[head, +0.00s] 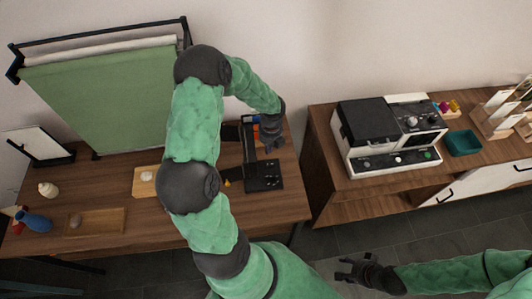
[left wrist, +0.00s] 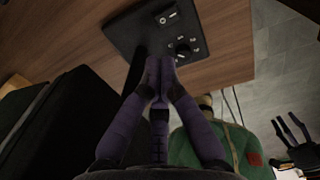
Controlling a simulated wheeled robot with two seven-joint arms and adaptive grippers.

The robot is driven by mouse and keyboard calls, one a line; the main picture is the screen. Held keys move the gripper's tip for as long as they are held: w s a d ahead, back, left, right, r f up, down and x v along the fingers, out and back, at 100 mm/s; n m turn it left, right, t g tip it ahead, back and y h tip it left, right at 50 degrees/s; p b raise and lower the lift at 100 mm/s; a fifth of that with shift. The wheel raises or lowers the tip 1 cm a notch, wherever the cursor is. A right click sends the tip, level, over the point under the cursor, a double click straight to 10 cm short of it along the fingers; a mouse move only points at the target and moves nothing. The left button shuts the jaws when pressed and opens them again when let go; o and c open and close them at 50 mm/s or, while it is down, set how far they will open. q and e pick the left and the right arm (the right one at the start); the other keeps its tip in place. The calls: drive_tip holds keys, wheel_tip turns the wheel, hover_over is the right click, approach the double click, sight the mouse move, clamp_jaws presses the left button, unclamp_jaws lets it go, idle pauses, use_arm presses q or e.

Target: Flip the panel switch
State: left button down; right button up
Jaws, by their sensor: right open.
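The black control panel (head: 263,175) lies on the wooden table near its right edge. The left wrist view shows the panel (left wrist: 128,35) with a switch (left wrist: 167,15) marked by white symbols and a round dial (left wrist: 182,49) below it. My left gripper (head: 273,145) is just behind the panel in the head view. In the left wrist view its purple fingertips (left wrist: 160,68) are together with nothing visible between them, near the dial. I cannot tell whether they touch the panel. My right gripper (head: 355,272) is open and empty over the floor, away from the table.
A wooden tray (head: 96,222), blue vase (head: 36,223) and green backdrop (head: 100,95) are on the left. A white-and-black machine (head: 385,160) and teal tray (head: 464,143) sit on the right cabinet.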

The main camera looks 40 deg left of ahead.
use_arm(q)
wheel_tip(320, 180, up, 4)
drive_tip(key=shift+a+f+p, duration=0.1)
drive_tip(key=shift+p, duration=0.2)
use_arm(e)
drive_tip(key=shift+a+r, duration=0.1)
drive_tip(key=shift+r, duration=0.35)
drive_tip(key=shift+f, duration=0.1)
